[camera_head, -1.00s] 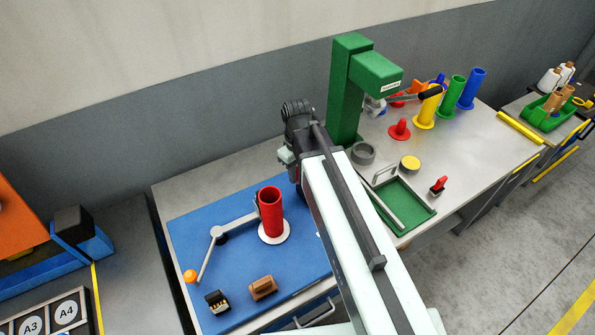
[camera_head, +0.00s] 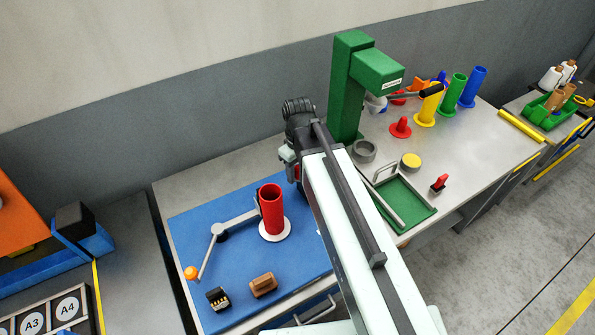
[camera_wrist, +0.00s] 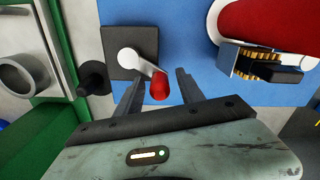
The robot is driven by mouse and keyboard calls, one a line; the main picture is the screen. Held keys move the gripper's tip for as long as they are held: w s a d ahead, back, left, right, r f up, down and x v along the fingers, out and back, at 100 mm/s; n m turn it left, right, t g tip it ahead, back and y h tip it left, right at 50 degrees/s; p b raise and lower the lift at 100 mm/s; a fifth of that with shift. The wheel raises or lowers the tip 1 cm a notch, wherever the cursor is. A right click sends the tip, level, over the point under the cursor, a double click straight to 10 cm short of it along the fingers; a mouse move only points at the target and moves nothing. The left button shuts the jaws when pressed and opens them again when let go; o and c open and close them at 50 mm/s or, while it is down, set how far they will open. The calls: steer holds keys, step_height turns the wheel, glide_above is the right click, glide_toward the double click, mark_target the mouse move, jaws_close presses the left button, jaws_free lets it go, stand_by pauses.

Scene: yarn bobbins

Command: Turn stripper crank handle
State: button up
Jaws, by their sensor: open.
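In the wrist view a small crank sits on a dark square plate (camera_wrist: 131,48). It has a pale arm (camera_wrist: 138,62) and a red handle (camera_wrist: 159,87). My gripper (camera_wrist: 157,84) is open, with one finger to the left of the red handle and one to its right. The handle shows between the fingertips, with a gap on each side. I cannot tell how deep it lies between them. In the head view my arm hides the crank and my fingers.
A red bobbin (camera_head: 271,210) stands on a white disc on the blue mat (camera_head: 190,240), close to the crank in the wrist view. A toothed brass part (camera_wrist: 252,62) is beside it. A green column (camera_head: 346,95) and a grey ring (camera_head: 364,151) stand on the other side.

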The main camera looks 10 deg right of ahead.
step_height(320, 180, up, 8)
steer(key=p, duration=0.8)
steer(key=shift+f, duration=0.1)
